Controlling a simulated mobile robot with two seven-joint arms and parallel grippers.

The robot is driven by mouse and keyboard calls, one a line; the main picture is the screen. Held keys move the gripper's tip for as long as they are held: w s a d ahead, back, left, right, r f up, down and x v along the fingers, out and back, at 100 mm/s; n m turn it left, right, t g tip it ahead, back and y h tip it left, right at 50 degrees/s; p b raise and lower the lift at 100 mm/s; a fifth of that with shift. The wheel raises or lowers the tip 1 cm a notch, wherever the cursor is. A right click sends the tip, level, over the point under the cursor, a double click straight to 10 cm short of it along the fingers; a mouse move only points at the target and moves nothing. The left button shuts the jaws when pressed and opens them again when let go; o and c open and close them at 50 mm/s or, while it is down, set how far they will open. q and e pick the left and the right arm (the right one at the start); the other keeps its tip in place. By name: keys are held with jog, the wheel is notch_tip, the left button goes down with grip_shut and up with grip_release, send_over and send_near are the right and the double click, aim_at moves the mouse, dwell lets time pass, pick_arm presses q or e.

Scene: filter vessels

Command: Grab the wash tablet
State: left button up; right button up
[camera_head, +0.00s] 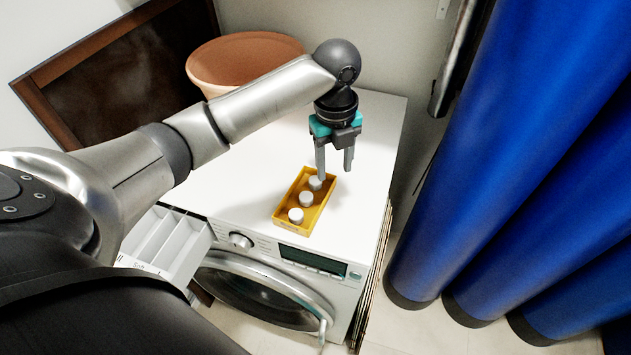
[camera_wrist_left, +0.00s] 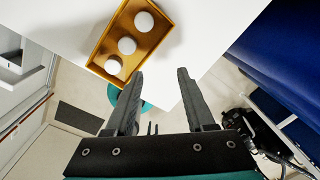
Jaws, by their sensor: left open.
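Three white round wash tablets stand in a row in a shallow yellow tray (camera_head: 278,214) on top of the washing machine. In the head view they are a near tablet (camera_head: 296,215), a middle tablet (camera_head: 306,198) and a far tablet (camera_head: 315,182). My left gripper (camera_head: 335,174) is open and empty, pointing down above the far end of the tray. In the left wrist view, its fingers (camera_wrist_left: 156,98) are apart, and the tray (camera_wrist_left: 163,38) with the tablets lies beyond them, up and to the left. My right gripper is not in view.
The white washing machine (camera_head: 352,238) has its detergent drawer (camera_head: 165,240) pulled out at the front left. A terracotta basin (camera_head: 235,62) stands at the back left of its top. Blue curtains (camera_head: 530,150) hang on the right. The top right of the tray is clear.

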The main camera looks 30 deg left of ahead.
pick_arm(q)
jog(key=w+a+r+m, duration=0.2)
jog(key=a+r, duration=0.3)
jog(key=r, duration=0.1)
jog(key=b, duration=0.2)
send_over(315, 183)
jog(key=f, duration=1)
jog(key=shift+d+f, duration=0.2)
notch_tip(315, 183, down, 5)
jog(key=shift+a+b, duration=0.15)
jog(key=shift+b, duration=0.45)
grip_shut()
